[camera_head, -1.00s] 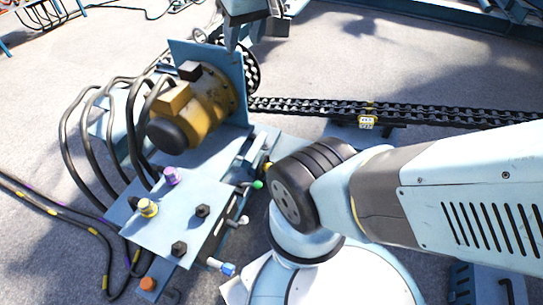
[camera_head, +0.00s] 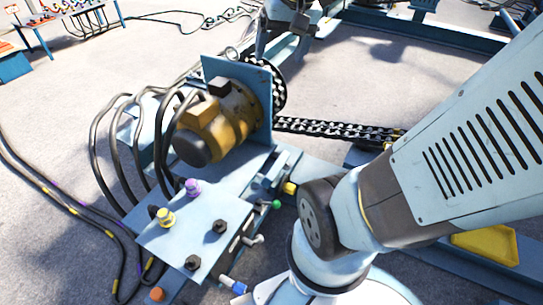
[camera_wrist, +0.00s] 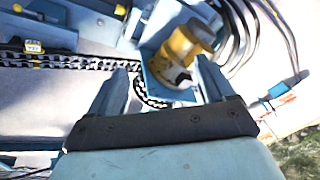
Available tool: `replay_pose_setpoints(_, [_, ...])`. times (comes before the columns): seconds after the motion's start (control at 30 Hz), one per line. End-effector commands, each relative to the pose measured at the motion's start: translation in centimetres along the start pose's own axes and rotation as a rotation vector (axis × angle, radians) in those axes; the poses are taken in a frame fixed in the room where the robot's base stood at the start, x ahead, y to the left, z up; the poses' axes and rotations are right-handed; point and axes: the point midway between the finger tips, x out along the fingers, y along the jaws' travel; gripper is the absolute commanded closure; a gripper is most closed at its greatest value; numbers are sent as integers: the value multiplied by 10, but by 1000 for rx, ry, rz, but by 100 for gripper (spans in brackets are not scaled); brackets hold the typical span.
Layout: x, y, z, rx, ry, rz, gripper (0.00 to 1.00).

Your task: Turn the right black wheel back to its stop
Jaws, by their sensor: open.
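A pale blue plate (camera_head: 183,238) on the machine bears a yellow knob, a purple knob and black hex-shaped knobs in the head view. One black knob (camera_head: 219,227) sits on the right of the plate, and another black knob (camera_head: 192,262) sits nearer its front edge. I cannot tell how far either is turned. My gripper (camera_wrist: 165,85) is open and empty in the wrist view, its fingers apart over the chain and motor area. No black knob is clearly visible between the fingers.
A yellow motor (camera_head: 222,122) stands behind the plate, with black hoses (camera_head: 118,165) looping on its left. A chain (camera_head: 330,128) runs to the right from a sprocket. A yellow tray (camera_head: 487,245) lies at lower right. Cables cross the left floor.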

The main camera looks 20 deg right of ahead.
Motion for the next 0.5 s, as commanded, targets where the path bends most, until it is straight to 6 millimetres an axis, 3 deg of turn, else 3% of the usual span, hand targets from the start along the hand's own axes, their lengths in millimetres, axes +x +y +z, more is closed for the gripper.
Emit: replay_pose_setpoints(0.5, [89,31,-88,374,-247,-110,18])
